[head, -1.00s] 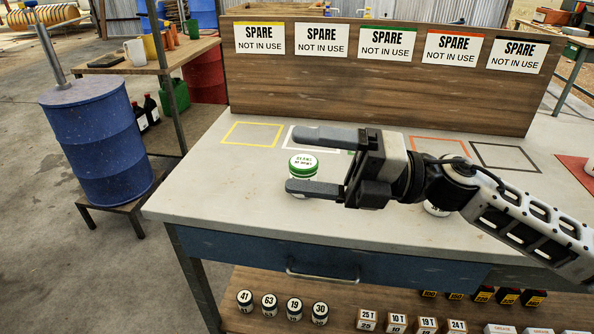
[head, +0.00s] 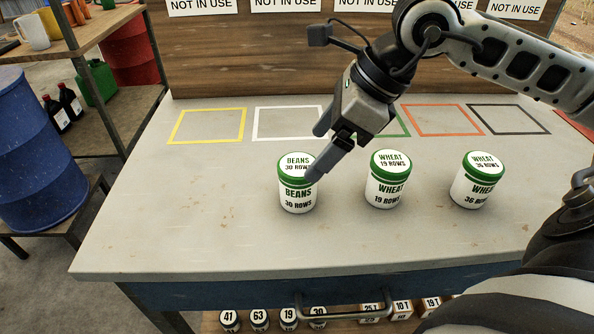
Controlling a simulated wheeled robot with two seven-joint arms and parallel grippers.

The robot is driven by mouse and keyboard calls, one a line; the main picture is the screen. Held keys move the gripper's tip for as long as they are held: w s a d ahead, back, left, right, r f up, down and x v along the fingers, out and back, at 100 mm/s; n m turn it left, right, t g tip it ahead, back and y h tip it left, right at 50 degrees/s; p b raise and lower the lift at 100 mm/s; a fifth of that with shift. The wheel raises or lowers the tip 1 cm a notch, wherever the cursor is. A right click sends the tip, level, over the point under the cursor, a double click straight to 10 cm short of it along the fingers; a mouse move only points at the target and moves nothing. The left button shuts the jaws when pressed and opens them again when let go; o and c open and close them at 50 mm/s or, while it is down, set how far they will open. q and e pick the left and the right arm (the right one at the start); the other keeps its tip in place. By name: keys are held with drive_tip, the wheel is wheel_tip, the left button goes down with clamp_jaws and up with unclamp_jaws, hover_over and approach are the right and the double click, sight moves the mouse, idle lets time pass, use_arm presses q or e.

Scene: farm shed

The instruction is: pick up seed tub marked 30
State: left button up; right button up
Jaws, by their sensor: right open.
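The seed tub marked "BEANS 30 ROWS" (head: 297,194) stands upright on the bench, white with a green lid rim. My right gripper (head: 318,150) comes in from the right, above and behind this tub's right side. Its jaws are open and point down to the left. One finger overlaps the right edge of the tub's lid in the picture; I cannot tell whether it touches. Nothing is between the fingers that I can see. My left gripper is not in view.
Two similar tubs, "WHEAT 19 ROWS" (head: 386,186) and "WHEAT 36 ROWS" (head: 477,184), stand to the right. Coloured outlines, such as the yellow square (head: 208,110), mark the back of the bench (head: 150,215). The bench's left part is clear. A lower shelf holds small numbered jars (head: 259,318).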

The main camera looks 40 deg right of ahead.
sight(307, 162)
drive_tip(key=x, duration=0.3)
drive_tip(key=shift+a+f, duration=0.1)
drive_tip(key=shift+a+p+x, duration=0.1)
drive_tip(key=shift+p+x, duration=0.05)
drive_tip(key=shift+x, duration=1.2)
drive_tip(key=shift+a+p+x, duration=0.15)
drive_tip(key=shift+x, duration=1.25)
drive_tip(key=shift+s, duration=0.15)
drive_tip(key=c, duration=1.1)
